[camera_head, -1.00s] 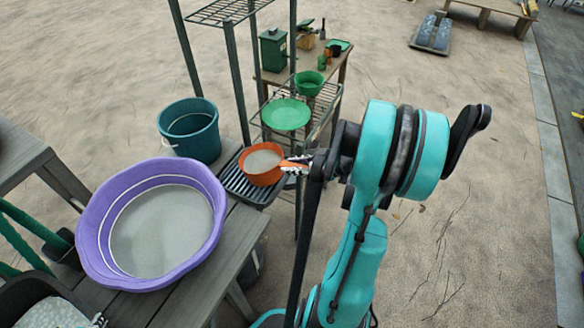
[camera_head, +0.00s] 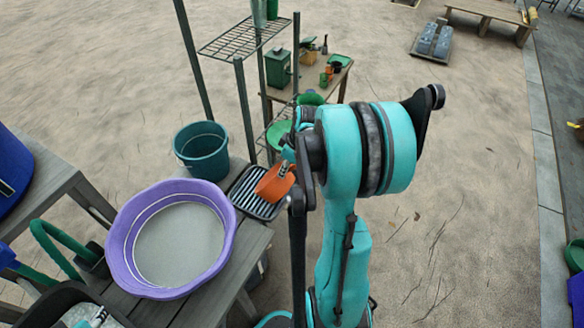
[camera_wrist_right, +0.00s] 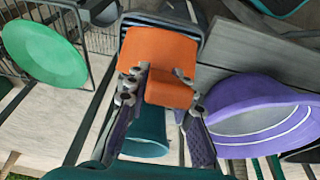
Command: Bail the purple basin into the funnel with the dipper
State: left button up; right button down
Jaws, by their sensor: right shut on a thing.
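The purple basin (camera_head: 130,235) stands on the grey bench at left, with pale grey contents. The orange dipper (camera_head: 275,185) is over the slatted black tray, tilted so that its outer side shows; its inside is hidden. My right gripper (camera_head: 288,165) is shut on it; the orange dipper (camera_wrist_right: 160,60) also shows between the fingers in the right wrist view. A round green dish (camera_head: 279,136), possibly the funnel, is on the wire rack behind my arm, partly hidden; it shows whole in the wrist view (camera_wrist_right: 45,52). My left gripper is not in view.
A teal bucket (camera_head: 201,150) stands behind the basin, beside the black tray (camera_head: 247,195). The wire rack (camera_head: 238,42) has tall dark posts close to my right arm. Behind it is a table with a green canister (camera_head: 279,68). Open sand lies to the right.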

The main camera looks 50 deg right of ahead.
jog(key=w+a+r+g+h, duration=0.1)
jog(key=w+g, duration=0.2)
jog(key=w, duration=0.2)
jog(key=w+a+r+g+h, duration=0.1)
jog(key=w+a+r+g, duration=0.1)
jog(key=w, duration=0.3)
jog(key=shift+w+r+g+p, duration=0.2)
jog(key=shift+g+p, duration=0.25)
jog(key=shift+g, duration=0.45)
jog(key=shift+s, duration=0.1)
jog(key=shift+a, duration=0.1)
